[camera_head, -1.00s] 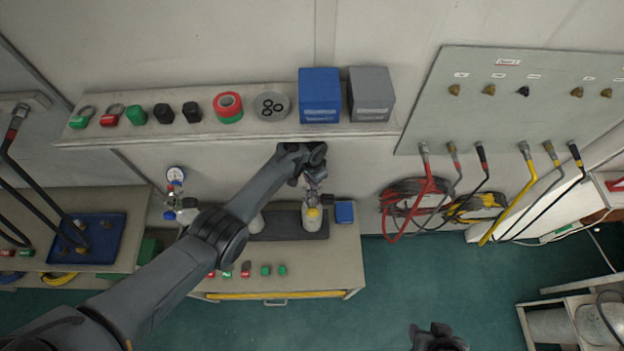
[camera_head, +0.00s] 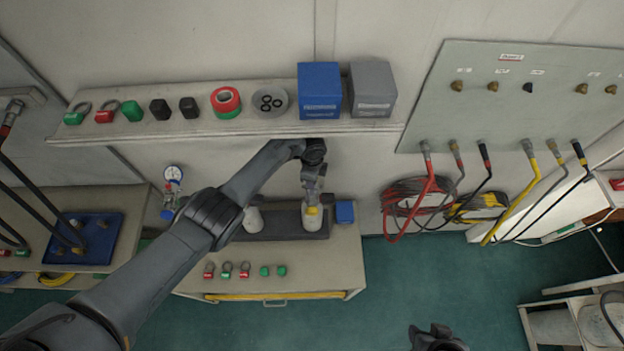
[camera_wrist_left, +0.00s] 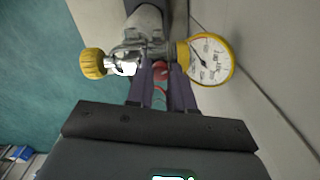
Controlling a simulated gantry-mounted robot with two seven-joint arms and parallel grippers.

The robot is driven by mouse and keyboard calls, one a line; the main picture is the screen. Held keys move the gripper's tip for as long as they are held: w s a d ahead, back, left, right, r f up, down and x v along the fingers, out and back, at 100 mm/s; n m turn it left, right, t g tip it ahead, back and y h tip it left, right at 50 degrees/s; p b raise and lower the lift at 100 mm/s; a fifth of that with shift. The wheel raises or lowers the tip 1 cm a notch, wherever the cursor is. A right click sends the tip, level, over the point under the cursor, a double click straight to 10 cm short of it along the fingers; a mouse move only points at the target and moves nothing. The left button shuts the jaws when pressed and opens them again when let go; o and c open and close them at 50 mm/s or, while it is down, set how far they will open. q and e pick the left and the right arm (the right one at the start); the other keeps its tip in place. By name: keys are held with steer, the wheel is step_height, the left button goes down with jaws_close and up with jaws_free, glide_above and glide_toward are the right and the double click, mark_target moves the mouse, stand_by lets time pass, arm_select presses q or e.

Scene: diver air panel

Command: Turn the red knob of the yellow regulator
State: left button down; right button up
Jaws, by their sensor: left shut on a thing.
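The yellow regulator (camera_wrist_left: 125,58) sits on a pale bottle (camera_head: 314,220) on the bench; a yellow part of it (camera_head: 312,210) shows in the head view. In the left wrist view it has a yellow cap (camera_wrist_left: 92,62) at left and a yellow-rimmed gauge (camera_wrist_left: 210,60) at right. The red knob (camera_wrist_left: 160,70) is mostly hidden between the fingers of my left gripper (camera_wrist_left: 161,82), which is shut on it. In the head view my left gripper (camera_head: 313,194) points down over the bottle. My right gripper (camera_head: 437,335) is at the bottom edge, its jaws unclear.
A second pale bottle (camera_head: 253,220) stands left on the same dark mat, and a small blue box (camera_head: 345,212) at right. A blue-capped regulator with gauge (camera_head: 173,175) is farther left. A shelf (camera_head: 250,130) with boxes overhangs behind. Hoses (camera_head: 430,195) hang at right.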

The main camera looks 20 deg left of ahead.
arm_select(q)
steer(key=m+b, duration=0.2)
steer(key=m, duration=0.3)
steer(key=shift+m, duration=0.3)
stand_by(0.4)
steer(key=c, duration=1)
jaws_free()
